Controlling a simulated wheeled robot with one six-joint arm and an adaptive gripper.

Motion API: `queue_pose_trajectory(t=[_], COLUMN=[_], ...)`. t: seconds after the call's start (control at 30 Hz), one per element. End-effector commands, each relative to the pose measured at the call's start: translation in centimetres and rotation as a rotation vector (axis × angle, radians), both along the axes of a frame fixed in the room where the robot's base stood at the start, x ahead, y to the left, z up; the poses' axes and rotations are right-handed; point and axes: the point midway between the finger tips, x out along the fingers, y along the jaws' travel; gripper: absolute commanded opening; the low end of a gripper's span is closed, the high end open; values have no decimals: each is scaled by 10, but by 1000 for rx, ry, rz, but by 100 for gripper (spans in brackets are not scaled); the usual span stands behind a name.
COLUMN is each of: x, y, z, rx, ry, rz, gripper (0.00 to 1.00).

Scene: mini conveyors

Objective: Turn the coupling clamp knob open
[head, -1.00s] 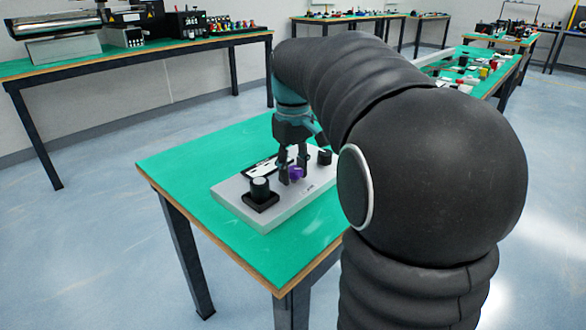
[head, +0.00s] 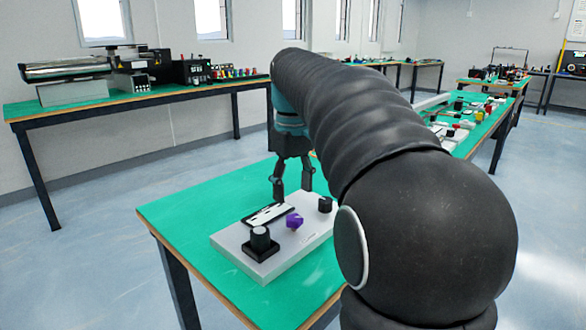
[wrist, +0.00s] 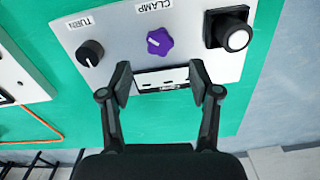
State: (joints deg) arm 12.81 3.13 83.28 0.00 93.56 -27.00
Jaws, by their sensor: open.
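The purple clamp knob (head: 294,221) sits in the middle of a light grey panel (head: 243,233) on the green table. In the wrist view the purple knob (wrist: 159,41) is star-shaped, beneath a label reading CLAMP. My gripper (head: 291,197) is open and empty, above and behind the panel in the head view. In the wrist view its fingertips (wrist: 160,83) are spread, with the knob ahead of them and apart from them. A black-and-white inset plate (wrist: 165,80) shows between the fingers.
A black TURN knob (wrist: 90,53) and a black square-based knob with a white top (wrist: 237,39) flank the purple knob. Another grey panel (wrist: 15,78) lies to the left in the wrist view. Bare green tabletop (head: 190,205) surrounds the panel.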

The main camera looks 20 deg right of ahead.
Motion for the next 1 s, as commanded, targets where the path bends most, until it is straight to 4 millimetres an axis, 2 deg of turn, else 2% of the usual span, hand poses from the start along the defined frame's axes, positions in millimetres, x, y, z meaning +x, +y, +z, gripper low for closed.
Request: queue_pose_trajectory(t=[0.1, 0.3, 1.0], x=[1, 0, 0], y=[0, 0, 0], z=[21, 40, 44], rx=[0, 0, 0], ry=[-1, 0, 0], rz=[0, 1, 0], gripper=[62, 62, 62])
